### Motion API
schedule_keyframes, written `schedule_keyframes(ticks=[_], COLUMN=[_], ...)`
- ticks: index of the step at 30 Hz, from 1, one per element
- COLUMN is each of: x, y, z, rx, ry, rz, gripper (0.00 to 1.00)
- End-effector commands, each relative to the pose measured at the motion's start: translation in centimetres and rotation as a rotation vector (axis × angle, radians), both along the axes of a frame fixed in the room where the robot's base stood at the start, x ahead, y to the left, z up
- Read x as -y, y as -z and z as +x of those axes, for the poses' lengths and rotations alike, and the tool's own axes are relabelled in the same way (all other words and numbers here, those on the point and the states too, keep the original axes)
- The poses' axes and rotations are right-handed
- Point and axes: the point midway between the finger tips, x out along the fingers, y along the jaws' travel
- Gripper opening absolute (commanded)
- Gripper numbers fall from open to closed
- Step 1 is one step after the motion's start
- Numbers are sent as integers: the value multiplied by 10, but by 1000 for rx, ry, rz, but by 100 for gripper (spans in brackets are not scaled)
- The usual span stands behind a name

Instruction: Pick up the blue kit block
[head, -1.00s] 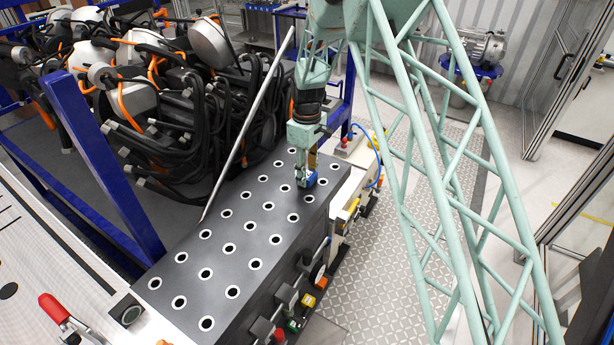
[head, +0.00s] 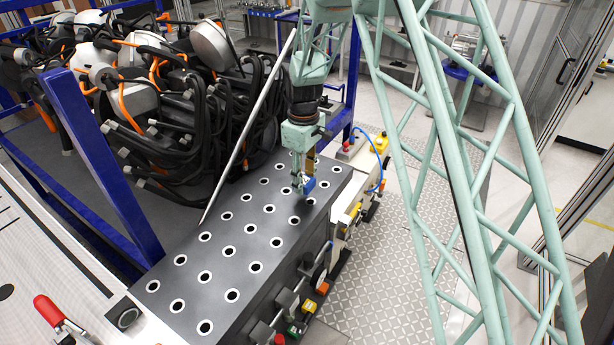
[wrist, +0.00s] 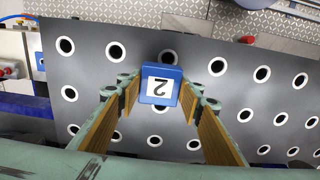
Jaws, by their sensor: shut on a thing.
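The blue kit block (head: 308,185) is small, with a white label bearing a black "2" on its top, which shows in the wrist view (wrist: 161,85). My gripper (head: 301,180) points down over the dark perforated plate (head: 240,235). In the wrist view its two tan-padded fingers (wrist: 161,97) are on either side of the block, shut on it. The block appears to be held above the plate, with holes of the plate around it in the wrist view. The underside of the block is hidden.
Several coloured valves and fittings (head: 308,303) line the plate's right side. A slanted metal rod (head: 242,140) rises left of my gripper, near a rack of black cables (head: 215,110). A red-handled clamp (head: 49,309) stands at the lower left. Most of the plate is bare.

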Motion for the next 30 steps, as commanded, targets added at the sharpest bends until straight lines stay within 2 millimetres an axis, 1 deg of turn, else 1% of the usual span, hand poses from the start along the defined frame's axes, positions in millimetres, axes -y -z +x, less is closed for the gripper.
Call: schedule_keyframes(ticks=[1, 6, 9, 15, 22, 30], x=[-2, -8, -11, -15, -18, -18], y=[0, -3, -5, -7, -9, -9], z=[-11, -40, -55, -79, -93, -96], rx=[-1, 0, 0, 0, 0, 0], ry=[-2, -1, -2, -1, -1, 0], rz=[0, 0, 0, 0, 1, 0], gripper=[18, 18, 18, 18, 18, 18])
